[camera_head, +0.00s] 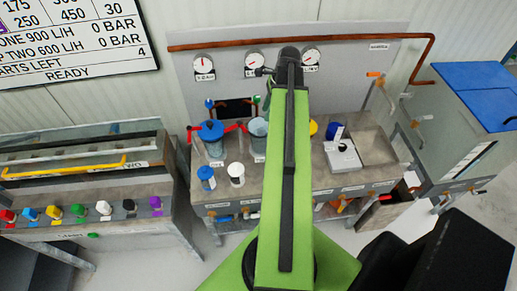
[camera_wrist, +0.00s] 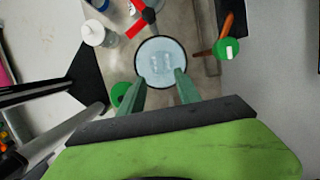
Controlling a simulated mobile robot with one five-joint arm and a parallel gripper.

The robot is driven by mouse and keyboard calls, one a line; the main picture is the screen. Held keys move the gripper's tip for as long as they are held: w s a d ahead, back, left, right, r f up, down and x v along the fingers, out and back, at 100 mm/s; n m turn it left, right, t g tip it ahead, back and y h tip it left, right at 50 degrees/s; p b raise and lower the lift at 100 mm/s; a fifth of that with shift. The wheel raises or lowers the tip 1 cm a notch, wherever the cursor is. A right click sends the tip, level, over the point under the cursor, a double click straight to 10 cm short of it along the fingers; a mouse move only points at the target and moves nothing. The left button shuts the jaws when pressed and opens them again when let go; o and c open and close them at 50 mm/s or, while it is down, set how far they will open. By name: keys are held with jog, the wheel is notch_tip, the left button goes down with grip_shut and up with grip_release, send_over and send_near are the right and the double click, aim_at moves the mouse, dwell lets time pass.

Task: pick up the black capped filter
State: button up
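I cannot make out a black capped filter for certain in either view; my arm hides part of the bench in the head view. In the wrist view, the two green fingers of my gripper (camera_wrist: 161,77) are apart, with nothing seen held between them. Their tips overlap the near edge of a round, pale-blue housing (camera_wrist: 160,52) with a dark rim; I cannot tell whether they touch it. A white capped filter (camera_head: 236,173) stands on the bench and also shows in the wrist view (camera_wrist: 94,34). A blue capped filter (camera_head: 207,178) stands left of it.
A blue-lidded housing (camera_head: 211,137) and red handles stand behind the filters. Green valve handles (camera_wrist: 226,48) flank the round housing. A white block (camera_head: 343,158) with a dark round spot lies beside the sink basin (camera_head: 372,151). Coloured knobs, one black (camera_head: 129,206), line the left bench.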

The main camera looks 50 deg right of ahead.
jog(key=b, duration=0.3)
send_over(260, 128)
jog(key=s+d, duration=0.1)
notch_tip(260, 128, down, 5)
jog(key=shift+s+r, duration=0.15)
jog(key=b+x, duration=0.5)
grip_shut()
dwell(0.8)
